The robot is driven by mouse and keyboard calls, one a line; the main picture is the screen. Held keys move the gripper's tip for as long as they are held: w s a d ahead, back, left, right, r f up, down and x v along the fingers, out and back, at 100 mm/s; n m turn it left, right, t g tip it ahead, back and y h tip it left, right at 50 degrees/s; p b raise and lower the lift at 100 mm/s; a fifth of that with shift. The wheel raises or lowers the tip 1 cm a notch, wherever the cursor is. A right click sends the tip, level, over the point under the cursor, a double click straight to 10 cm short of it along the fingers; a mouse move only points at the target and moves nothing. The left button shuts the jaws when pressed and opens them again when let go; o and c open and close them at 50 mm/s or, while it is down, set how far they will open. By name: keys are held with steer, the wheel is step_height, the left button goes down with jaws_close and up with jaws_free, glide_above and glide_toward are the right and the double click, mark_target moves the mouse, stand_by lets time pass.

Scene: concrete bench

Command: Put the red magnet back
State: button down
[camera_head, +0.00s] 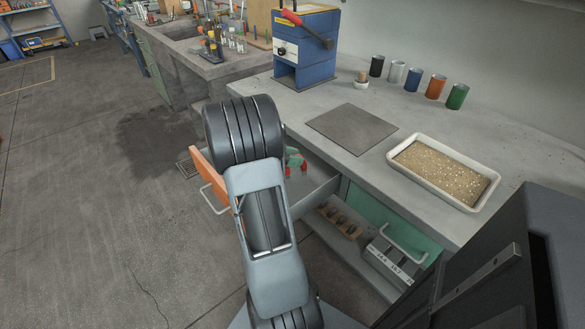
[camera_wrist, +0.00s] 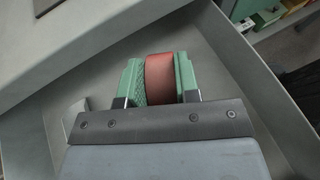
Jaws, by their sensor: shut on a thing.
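The red magnet (camera_wrist: 160,78) shows in the wrist view as a rounded red piece between two green finger pads. My gripper (camera_wrist: 159,84) is shut on it, one pad on each side. In the head view my gripper (camera_head: 295,163) is at the open drawer under the bench, mostly hidden behind my arm. The drawer (camera_head: 209,181) has an orange front with a pale handle and grey inner walls. Its wall also shows in the wrist view (camera_wrist: 262,85). I cannot tell whether the magnet touches the drawer floor.
The concrete bench (camera_head: 330,97) bears a dark square plate (camera_head: 352,128), a white tray of grainy material (camera_head: 402,170), a blue press (camera_head: 303,70) and several coloured cups. An open lower drawer (camera_head: 385,285) holds weights. The bench edge lies close above the drawer.

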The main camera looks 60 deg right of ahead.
steer(key=shift+w+d+f, duration=0.25)
steer(key=shift+w+f, duration=0.05)
steer(key=shift+f, duration=0.15)
steer(key=shift+w+f+b, duration=0.1)
steer(key=shift+f+b, duration=0.6)
steer(key=shift+f, duration=0.9)
steer(key=shift+f, duration=0.15)
steer(key=c, duration=0.8)
jaws_free()
steer(key=shift+c, duration=0.2)
steer(key=shift+w+r, duration=0.1)
steer(key=shift+r, duration=0.1)
steer(key=p+v, duration=0.2)
steer(key=v, duration=0.9)
steer(key=shift+w+a, duration=0.2)
steer(key=shift+a, duration=0.1)
steer(key=shift+r, duration=0.15)
